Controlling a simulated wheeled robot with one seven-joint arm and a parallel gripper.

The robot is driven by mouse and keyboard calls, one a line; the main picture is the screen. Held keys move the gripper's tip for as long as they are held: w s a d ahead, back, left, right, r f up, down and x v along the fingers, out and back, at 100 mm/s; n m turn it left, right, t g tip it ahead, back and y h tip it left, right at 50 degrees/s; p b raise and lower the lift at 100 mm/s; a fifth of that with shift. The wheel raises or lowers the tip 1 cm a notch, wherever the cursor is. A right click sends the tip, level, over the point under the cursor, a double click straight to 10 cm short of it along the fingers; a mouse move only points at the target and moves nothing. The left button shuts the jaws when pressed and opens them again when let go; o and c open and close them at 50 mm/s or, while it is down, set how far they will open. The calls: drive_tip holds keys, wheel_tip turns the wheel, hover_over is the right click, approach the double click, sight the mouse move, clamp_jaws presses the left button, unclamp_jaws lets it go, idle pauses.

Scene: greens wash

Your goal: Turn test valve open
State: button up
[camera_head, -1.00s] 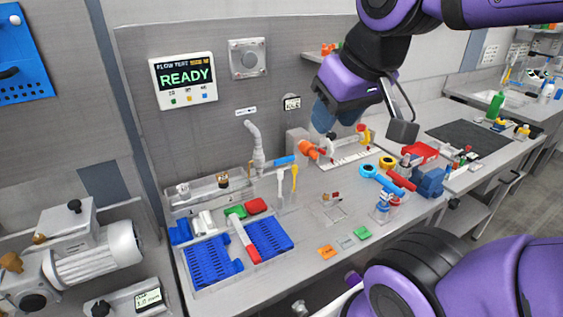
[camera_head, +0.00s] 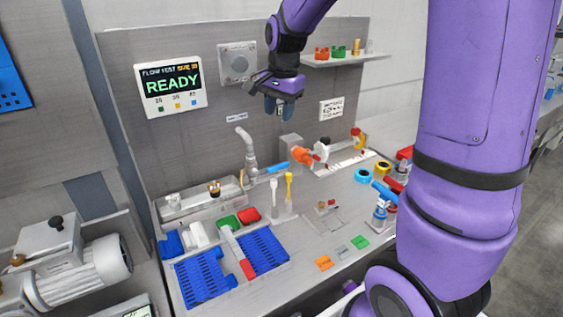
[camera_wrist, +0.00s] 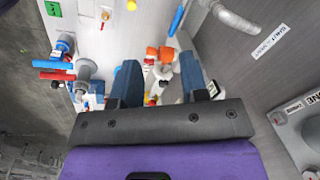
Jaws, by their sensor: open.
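My gripper (camera_head: 277,108) hangs in front of the back panel, above and behind the bench fittings. It is open and empty, and its two blue fingers also show in the wrist view (camera_wrist: 160,82). A blue lever (camera_head: 278,168) lies along the pipe beside the grey bent spout (camera_head: 247,148); it also shows at the top of the wrist view (camera_wrist: 177,19). An orange fitting (camera_head: 302,155) sits right of it and appears between the fingers in the wrist view (camera_wrist: 160,52). I cannot tell which part is the test valve. My gripper touches none of these.
A panel display (camera_head: 171,84) reads READY. Blue trays (camera_head: 205,279) stand at the bench front, with red and green blocks behind. Yellow and white upright tools (camera_head: 289,188) stand before the pipe. A shelf (camera_head: 345,60) juts out right of my gripper. A blue-levered fitting (camera_head: 381,211) stands at right.

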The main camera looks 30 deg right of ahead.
sight(279, 164)
drive_tip(key=w+d+f+m+g, duration=0.1)
drive_tip(key=w+d+f+m, duration=0.2)
drive_tip(key=w+f, duration=0.25)
drive_tip(key=w+d+f+m+g, duration=0.1)
drive_tip(key=w+d+f+m, duration=0.25)
drive_tip(key=f, duration=0.35)
drive_tip(key=shift+n, duration=0.35)
drive_tip(key=f, duration=0.7)
drive_tip(key=w+f, duration=0.1)
drive_tip(key=f, duration=0.3)
drive_tip(key=shift+a+f, duration=0.1)
drive_tip(key=shift+a, duration=0.25)
clamp_jaws()
